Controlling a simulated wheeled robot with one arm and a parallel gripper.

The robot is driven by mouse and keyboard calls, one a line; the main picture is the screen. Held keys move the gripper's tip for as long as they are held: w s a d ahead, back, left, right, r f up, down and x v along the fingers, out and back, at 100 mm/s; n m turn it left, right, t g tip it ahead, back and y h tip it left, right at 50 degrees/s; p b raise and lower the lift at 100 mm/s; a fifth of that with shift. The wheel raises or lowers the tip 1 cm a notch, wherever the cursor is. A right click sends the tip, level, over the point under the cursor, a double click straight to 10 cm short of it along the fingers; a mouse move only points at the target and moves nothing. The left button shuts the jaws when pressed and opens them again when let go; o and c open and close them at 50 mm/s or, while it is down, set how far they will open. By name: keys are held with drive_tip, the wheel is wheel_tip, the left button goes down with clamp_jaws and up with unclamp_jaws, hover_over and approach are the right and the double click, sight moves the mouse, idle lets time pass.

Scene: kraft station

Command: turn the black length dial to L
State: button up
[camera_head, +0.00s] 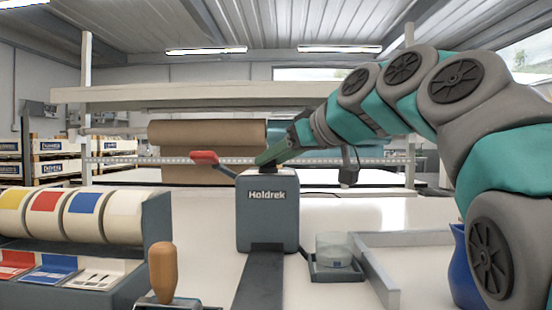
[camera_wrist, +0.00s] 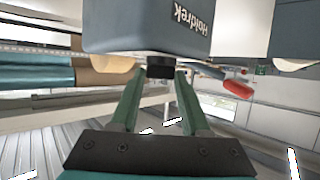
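The black dial (camera_wrist: 160,68) shows in the wrist view as a small dark block at the edge of the grey Holdrek machine. In the head view the Holdrek machine (camera_head: 267,215) stands on the bench, and the dial cannot be made out there. My gripper (camera_wrist: 161,76) has its two green fingers apart, with the tips on either side of the dial. Narrow gaps seem to show between fingers and dial; contact is not clear. In the head view my gripper (camera_head: 264,158) is at the machine's top. No dial markings, including L, are readable.
A red-handled lever (camera_head: 204,157) sticks out left of the machine; it also shows in the wrist view (camera_wrist: 238,89). A rack of coloured rolls (camera_head: 85,215) stands left, a wooden-handled tool (camera_head: 163,272) in front. A clear cup (camera_head: 334,250) sits right. A brown paper roll (camera_head: 205,134) is behind.

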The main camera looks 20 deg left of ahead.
drive_tip(key=o, duration=0.4)
drive_tip(key=shift+o, duration=0.2)
drive_tip(key=shift+s+d, duration=0.1)
drive_tip(key=v, duration=0.7)
drive_tip(key=shift+d+r+b, duration=0.2)
drive_tip(key=shift+b, duration=0.25)
drive_tip(key=shift+s, duration=0.15)
